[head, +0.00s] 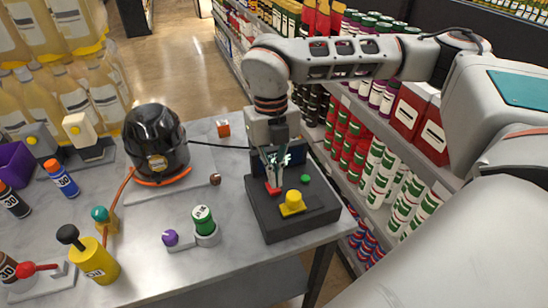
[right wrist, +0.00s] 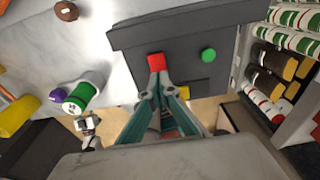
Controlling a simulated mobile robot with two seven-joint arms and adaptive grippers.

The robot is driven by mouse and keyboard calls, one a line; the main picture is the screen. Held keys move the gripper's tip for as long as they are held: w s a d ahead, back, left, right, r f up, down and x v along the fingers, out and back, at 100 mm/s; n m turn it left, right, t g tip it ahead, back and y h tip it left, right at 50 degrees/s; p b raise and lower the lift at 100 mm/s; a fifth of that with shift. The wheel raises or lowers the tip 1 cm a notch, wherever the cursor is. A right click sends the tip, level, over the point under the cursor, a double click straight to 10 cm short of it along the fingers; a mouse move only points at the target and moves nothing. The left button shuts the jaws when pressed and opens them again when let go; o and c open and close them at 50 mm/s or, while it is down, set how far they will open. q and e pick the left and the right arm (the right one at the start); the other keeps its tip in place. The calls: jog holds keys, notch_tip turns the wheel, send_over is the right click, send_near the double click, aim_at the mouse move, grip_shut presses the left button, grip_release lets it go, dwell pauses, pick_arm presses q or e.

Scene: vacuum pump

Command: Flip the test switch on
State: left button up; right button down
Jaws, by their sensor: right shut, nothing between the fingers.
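A dark control box (head: 262,213) sits near the right end of the marble table. It carries a red switch piece (head: 273,189), a round green button or lamp (head: 305,178) and a yellow knob (head: 292,203). My right gripper (head: 271,179) reaches down over the box with its fingers shut and empty. In the right wrist view, the fingertips (right wrist: 157,76) are right at the red piece (right wrist: 156,60), with the green part (right wrist: 208,54) to its right. I cannot tell whether they touch it. The box's screen is partly covered by the gripper. My left gripper is out of view.
A black domed pump (head: 155,140) with an orange ring stands left of the box. A green-and-white canister (head: 204,222), a purple knob (head: 170,238) and a yellow cylinder (head: 95,262) stand nearer the front. Stocked shelves (head: 375,190) are close on the right.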

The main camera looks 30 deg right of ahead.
jog(key=shift+f, duration=0.7)
jog(key=shift+s+f, duration=0.1)
jog(key=shift+s+f, duration=0.15)
jog(key=shift+f, duration=0.2)
jog(key=shift+s+a, duration=0.1)
jog(key=shift+w+r, duration=0.15)
jog(key=shift+w, duration=0.35)
jog(key=shift+w+d, duration=0.2)
jog(key=shift+w, duration=0.2)
